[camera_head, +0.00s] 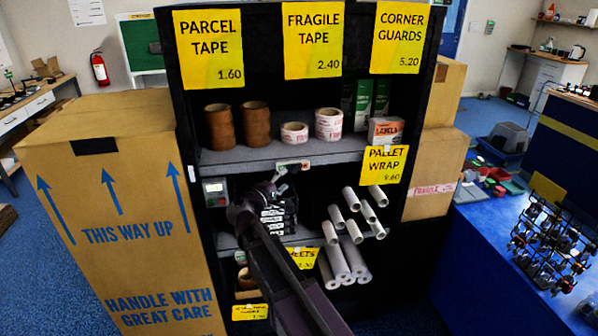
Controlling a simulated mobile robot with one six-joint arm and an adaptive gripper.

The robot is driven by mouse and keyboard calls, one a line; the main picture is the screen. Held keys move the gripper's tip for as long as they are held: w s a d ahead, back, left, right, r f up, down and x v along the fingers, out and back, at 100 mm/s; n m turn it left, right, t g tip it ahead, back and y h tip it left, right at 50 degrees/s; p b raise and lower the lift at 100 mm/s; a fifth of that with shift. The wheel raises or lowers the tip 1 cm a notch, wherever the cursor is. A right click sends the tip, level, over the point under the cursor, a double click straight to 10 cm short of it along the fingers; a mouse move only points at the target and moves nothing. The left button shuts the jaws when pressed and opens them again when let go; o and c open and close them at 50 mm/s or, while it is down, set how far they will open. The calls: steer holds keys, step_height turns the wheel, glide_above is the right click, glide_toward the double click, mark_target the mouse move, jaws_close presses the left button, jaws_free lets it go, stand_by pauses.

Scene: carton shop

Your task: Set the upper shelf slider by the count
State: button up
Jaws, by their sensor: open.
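The upper shelf (262,155) is grey, in a black rack. A small pale slider strip (292,165) with green and red marks sits on its front edge, near the middle; its exact setting is too small to read. On that shelf stand two brown tape stacks (238,125), white-and-red fragile tape (328,124) in a low pile and a taller stack, several dark green boxes (363,102) and a labels box (385,130). My gripper (281,176) is open and empty, just below and left of the strip in the picture. I cannot tell whether it touches.
Yellow price cards hang above, and a pallet wrap card (383,165) hangs right of the strip. White rolls (352,200) jut from the lower shelf. A small grey device (215,191) is at left. Large cartons (110,210) flank the rack; a blue counter (500,250) is right.

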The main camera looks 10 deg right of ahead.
mark_target(294, 172)
steer(key=shift+x, duration=3.35)
